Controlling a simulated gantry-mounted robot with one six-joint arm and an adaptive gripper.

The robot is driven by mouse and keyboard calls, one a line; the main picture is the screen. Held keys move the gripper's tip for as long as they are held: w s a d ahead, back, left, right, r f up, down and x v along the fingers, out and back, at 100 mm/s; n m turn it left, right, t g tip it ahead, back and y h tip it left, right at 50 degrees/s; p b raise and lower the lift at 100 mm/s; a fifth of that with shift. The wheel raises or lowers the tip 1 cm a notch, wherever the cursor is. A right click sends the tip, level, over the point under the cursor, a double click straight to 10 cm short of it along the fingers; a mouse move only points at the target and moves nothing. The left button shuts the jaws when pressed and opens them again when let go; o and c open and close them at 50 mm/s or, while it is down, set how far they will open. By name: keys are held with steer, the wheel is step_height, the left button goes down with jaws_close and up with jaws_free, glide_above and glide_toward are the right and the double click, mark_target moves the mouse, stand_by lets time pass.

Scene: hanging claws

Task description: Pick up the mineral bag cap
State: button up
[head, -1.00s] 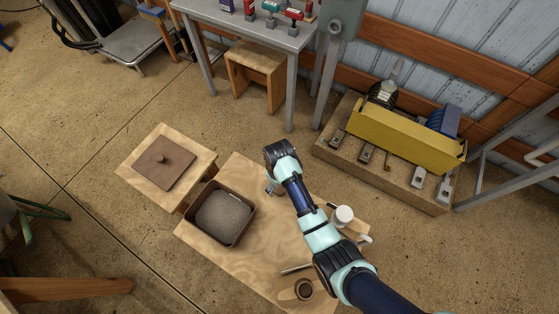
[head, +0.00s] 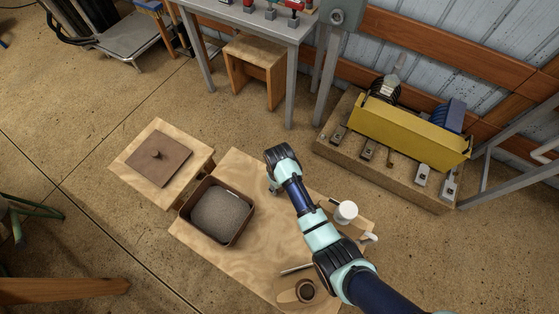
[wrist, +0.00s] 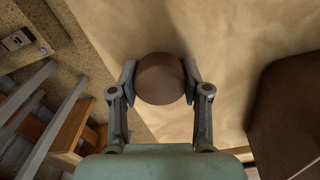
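The cap (wrist: 160,78) is a round brown piece. In the wrist view it lies between the two fingertips, with the light wooden tabletop (wrist: 225,40) behind it. My gripper (wrist: 159,80) is open, with one finger on each side of the cap. The fingertips are very close to its sides, and I cannot tell whether they touch it. In the head view my gripper (head: 274,187) hangs low over the wooden table (head: 262,245), and the cap is hidden behind my arm and gripper.
A dark bin of grey grains (head: 183,213) stands to the left of my gripper. Left of it is a wooden crate with a brown knobbed lid (head: 172,170).

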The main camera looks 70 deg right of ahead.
steer(key=shift+c, duration=0.5)
steer(key=shift+r, duration=0.1)
step_height(320, 180, up, 20)
steer(key=p, duration=0.9)
stand_by(0.4)
